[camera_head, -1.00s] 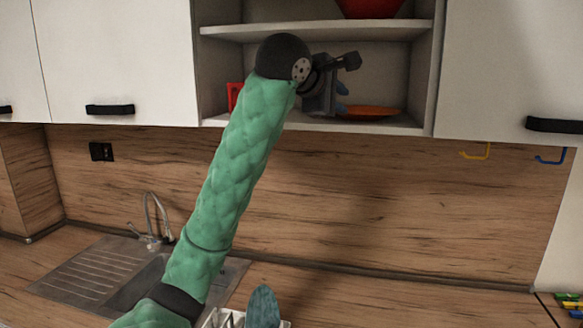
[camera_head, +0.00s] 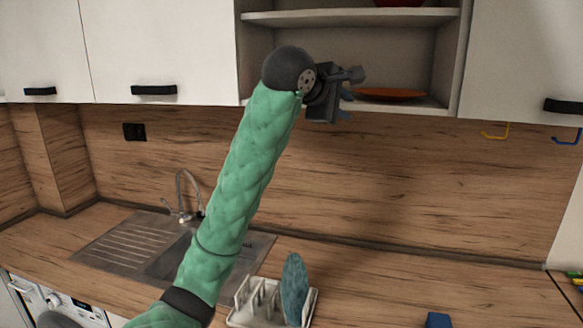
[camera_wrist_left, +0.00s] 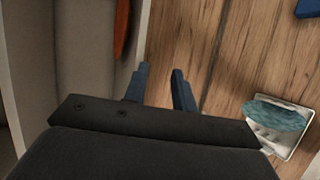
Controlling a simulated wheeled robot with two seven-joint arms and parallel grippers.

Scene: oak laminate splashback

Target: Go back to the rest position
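My left gripper (camera_head: 346,104) is raised on the green-sleeved arm, in front of the lower edge of the open wall cupboard. In the left wrist view its two blue fingers (camera_wrist_left: 160,78) stand apart with nothing between them. An orange plate (camera_head: 390,94) lies on the cupboard's lower shelf, just right of the gripper in the head view. It also shows at the top of the left wrist view (camera_wrist_left: 122,28), apart from the fingers. My right gripper is in neither view.
Closed white cupboard doors (camera_head: 165,50) flank the open shelf (camera_head: 360,18). Below are a sink (camera_head: 125,240) with a tap, a white dish rack (camera_head: 250,318) holding a blue-green plate (camera_head: 294,288), and a blue object (camera_head: 438,320). Hooks (camera_head: 495,133) hang at right.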

